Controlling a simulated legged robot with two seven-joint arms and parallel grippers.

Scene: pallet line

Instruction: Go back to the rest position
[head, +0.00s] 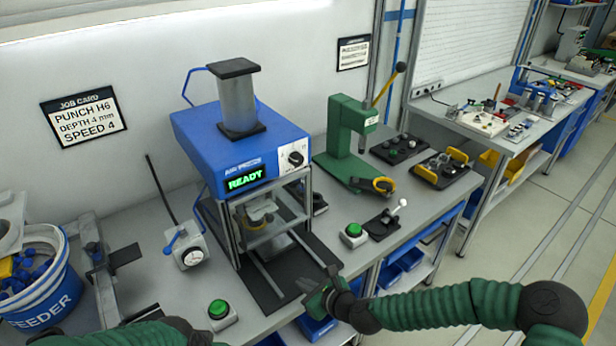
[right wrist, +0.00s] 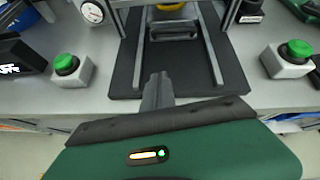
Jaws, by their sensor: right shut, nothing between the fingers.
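My right gripper (head: 322,297) is at the front edge of the workbench (head: 180,285), in front of the blue press (head: 225,145). Its fingers are shut and empty, and they also show in the right wrist view (right wrist: 158,92), pointing at the black base plate (right wrist: 125,82) of the press. My left arm shows at the bottom left of the head view, and its gripper is not clearly in view. The press display reads READY in green.
Green push buttons stand at the press's left front (head: 219,310) and right (head: 353,231). A green hand press (head: 345,145) stands further right. A blue and white feeder bucket (head: 45,290) is at the left. The floor (head: 510,240) at the right is clear.

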